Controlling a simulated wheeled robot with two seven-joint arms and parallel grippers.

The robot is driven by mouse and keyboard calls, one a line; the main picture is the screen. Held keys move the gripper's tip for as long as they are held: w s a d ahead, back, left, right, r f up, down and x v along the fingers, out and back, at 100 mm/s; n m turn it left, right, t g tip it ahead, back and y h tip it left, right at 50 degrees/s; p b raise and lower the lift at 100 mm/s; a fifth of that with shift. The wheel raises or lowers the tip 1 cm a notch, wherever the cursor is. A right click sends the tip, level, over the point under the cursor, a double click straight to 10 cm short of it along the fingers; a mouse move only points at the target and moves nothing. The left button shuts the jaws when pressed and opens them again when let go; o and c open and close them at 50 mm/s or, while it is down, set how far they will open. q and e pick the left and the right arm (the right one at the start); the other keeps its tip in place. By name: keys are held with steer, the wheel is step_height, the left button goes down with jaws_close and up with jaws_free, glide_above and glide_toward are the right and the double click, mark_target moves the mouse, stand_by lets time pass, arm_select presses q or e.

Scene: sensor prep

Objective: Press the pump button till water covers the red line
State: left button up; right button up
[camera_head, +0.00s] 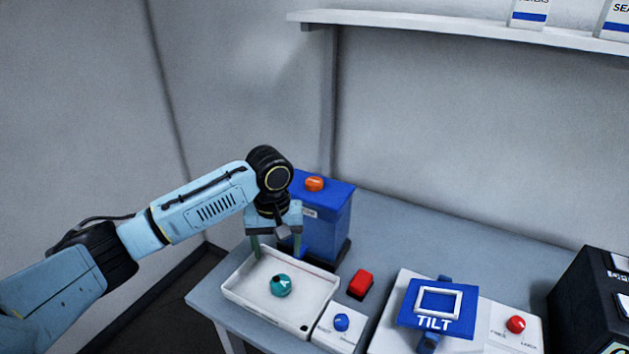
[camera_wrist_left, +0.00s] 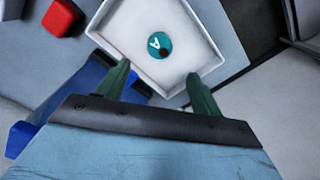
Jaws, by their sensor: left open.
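My left gripper (camera_head: 276,246) is open and empty above the back of a shallow white tray (camera_head: 240,297). Its two green fingers also show in the left wrist view (camera_wrist_left: 157,82), pointing over the tray. A teal ball (camera_head: 281,285) with a white mark and a dark red spot lies in the tray. Several buttons are visible: an orange one (camera_head: 314,184) on a tall blue box (camera_head: 332,215), a blue one (camera_head: 341,322) on a small white box, and a red one (camera_head: 516,324). I cannot tell which is the pump button. I cannot make out water or a red line. My right gripper is out of view.
A red block (camera_head: 360,284) sits right of the tray. A blue TILT plate (camera_head: 413,317) with a white frame stands on a white base. A black box (camera_head: 583,307) is at the right. The grey table (camera_head: 455,250) is clear at the back. A shelf (camera_head: 450,31) hangs above.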

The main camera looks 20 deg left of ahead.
arm_select(q)
jaws_close()
stand_by(1.5)
